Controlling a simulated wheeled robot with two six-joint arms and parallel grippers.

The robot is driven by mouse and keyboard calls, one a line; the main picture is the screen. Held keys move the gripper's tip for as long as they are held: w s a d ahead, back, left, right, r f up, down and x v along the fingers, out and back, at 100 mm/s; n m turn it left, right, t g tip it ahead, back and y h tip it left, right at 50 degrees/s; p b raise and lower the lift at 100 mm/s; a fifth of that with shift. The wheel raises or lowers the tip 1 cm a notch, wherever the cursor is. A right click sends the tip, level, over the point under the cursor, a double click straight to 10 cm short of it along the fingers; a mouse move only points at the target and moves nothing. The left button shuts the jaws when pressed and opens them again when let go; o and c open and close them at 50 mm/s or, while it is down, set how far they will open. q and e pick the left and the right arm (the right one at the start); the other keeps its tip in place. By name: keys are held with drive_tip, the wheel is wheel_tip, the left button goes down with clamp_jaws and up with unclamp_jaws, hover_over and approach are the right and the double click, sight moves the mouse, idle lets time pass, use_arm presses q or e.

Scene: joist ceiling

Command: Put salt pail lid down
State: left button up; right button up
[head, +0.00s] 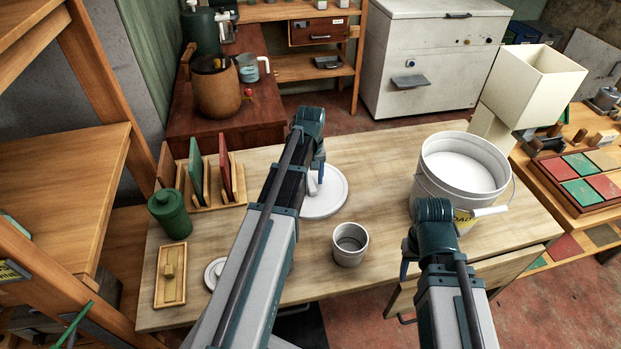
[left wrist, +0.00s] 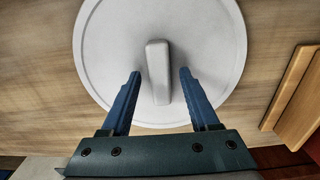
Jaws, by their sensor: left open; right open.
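The salt pail lid (head: 328,203) is a white round disc lying flat on the wooden table (head: 385,160). In the left wrist view the lid (left wrist: 110,50) fills the upper middle, with its raised bar handle (left wrist: 157,70) between my open fingers. My left gripper (head: 315,180) is over the lid, its fingers (left wrist: 158,85) apart on either side of the handle; whether they touch it I cannot tell. The white salt pail (head: 440,195) stands open at the table's right, with pale contents. My right gripper (head: 404,262) is in front of the pail, mostly hidden by its arm.
A grey cup (head: 350,250) stands near the table's front. A green canister (head: 169,215), a rack with panels (head: 210,190), a small wooden tray (head: 162,285) and a small white lid (head: 212,272) are at the left. A cream box-like hopper (head: 530,85) stands behind the pail.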

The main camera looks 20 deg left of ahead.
sight(311, 181)
use_arm(q)
drive_tip(key=shift+r, duration=0.15)
use_arm(e)
drive_tip(key=shift+r, duration=0.15)
use_arm(q)
wheel_tip(311, 181, up, 12)
drive_tip(key=p, duration=1.2)
drive_tip(key=s+d+m, duration=0.5)
drive_tip(key=s+d, duration=0.4)
drive_tip(key=d, duration=0.2)
drive_tip(key=s+d+m+y, duration=0.1)
drive_tip(key=s+d+m, duration=0.5)
drive_tip(key=s+d, duration=0.3)
drive_tip(key=d, duration=0.3)
drive_tip(key=shift+d, duration=0.3)
use_arm(e)
wheel_tip(311, 181, up, 12)
use_arm(q)
drive_tip(key=shift+s, duration=0.1)
